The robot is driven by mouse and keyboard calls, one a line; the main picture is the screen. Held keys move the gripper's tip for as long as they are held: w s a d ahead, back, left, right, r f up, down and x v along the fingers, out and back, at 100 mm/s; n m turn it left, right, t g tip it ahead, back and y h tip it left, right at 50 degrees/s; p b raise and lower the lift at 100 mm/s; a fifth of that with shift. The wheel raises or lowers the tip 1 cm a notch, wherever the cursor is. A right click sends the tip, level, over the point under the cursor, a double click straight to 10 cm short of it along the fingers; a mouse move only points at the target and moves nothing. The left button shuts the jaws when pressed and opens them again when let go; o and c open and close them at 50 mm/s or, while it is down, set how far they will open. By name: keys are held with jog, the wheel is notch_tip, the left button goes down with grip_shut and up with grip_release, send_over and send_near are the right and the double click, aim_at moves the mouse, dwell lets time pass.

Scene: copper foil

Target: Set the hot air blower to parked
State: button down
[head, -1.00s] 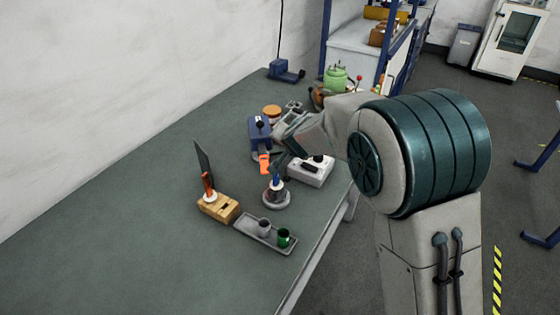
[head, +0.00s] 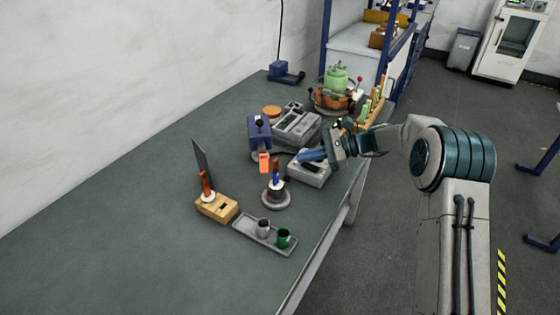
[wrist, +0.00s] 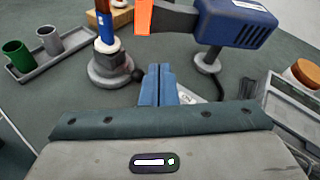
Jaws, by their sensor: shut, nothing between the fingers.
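The hot air blower (head: 259,130) has a blue body and an orange nozzle (head: 264,163) that points toward the front of the table. In the wrist view the blue body (wrist: 235,24) is at the upper right, on a grey stand (wrist: 206,62), with the orange nozzle (wrist: 143,15) at the top centre. My gripper (head: 303,156) is right of the blower, over a light grey box (head: 309,176), and apart from the blower. In the wrist view its blue fingers (wrist: 158,74) are together and empty. The gripper hides part of the box top.
A round grey stand (head: 276,198) holds a blue-handled tool just in front of the blower. A tray (head: 249,230) with grey and green cups and a wooden block (head: 217,208) are nearer. The table's left side is clear.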

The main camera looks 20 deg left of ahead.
jog(key=d+g, duration=0.1)
jog(key=d+r+g+y, duration=0.1)
jog(key=d, duration=0.1)
jog(key=w+d+m+g+y, duration=0.1)
jog(key=d, duration=0.1)
jog(key=shift+w+d+r, duration=0.1)
jog(key=shift+d+r, duration=0.15)
jog(key=shift+r, duration=0.1)
jog(key=p, duration=0.2)
send_near(265, 161)
jog(key=x, duration=0.6)
jog(key=shift+g, duration=0.3)
jog(key=shift+x, duration=2.15)
jog(key=shift+d+r, duration=0.1)
jog(key=shift+d, duration=0.1)
